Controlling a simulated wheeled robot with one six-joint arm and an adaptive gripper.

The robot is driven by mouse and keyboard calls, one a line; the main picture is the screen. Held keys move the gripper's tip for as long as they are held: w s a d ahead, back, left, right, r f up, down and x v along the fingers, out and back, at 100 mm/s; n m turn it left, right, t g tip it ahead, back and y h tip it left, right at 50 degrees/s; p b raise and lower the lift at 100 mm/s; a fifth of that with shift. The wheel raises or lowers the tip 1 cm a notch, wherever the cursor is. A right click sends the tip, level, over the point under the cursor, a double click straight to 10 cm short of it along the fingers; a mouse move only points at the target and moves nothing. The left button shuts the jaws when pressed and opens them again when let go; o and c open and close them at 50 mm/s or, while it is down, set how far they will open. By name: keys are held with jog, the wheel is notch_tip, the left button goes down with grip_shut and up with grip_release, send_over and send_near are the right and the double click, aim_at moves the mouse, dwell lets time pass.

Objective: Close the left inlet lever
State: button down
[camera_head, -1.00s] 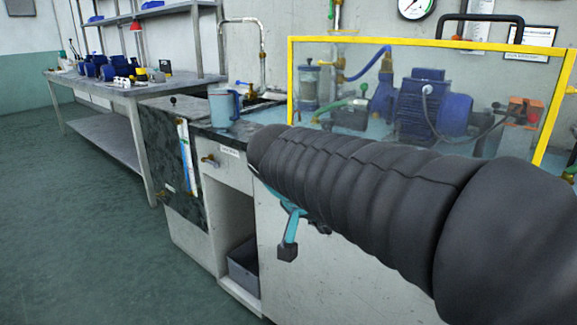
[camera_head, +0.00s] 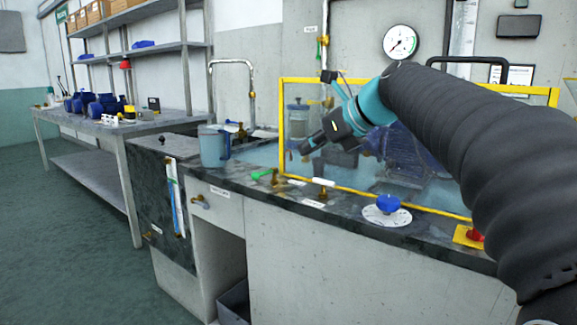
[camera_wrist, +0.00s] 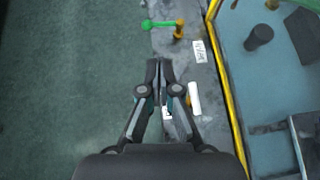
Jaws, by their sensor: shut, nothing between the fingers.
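On the counter's front strip are two small levers. The left one has a green handle (camera_head: 262,174) on a brass valve (camera_head: 275,177); its handle points left, toward the counter's front edge. It also shows in the wrist view as a green handle (camera_wrist: 160,24), ahead of my fingers. The right one has a white handle (camera_head: 323,182), which shows in the wrist view (camera_wrist: 194,98) just right of my fingers. My gripper (camera_head: 306,148) is shut and empty, above the counter and apart from both levers. It also shows in the wrist view (camera_wrist: 158,65). The small labels are unreadable.
A yellow-framed clear guard (camera_head: 345,190) stands right behind the levers, with pump parts behind it. A blue knob (camera_head: 388,203) and a red button (camera_head: 475,235) are to the right. Floor lies open at the front left.

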aim_at(264, 173)
jog(key=b+x, duration=0.2)
jog(key=x, duration=1.2)
jog(key=shift+a+r, duration=0.1)
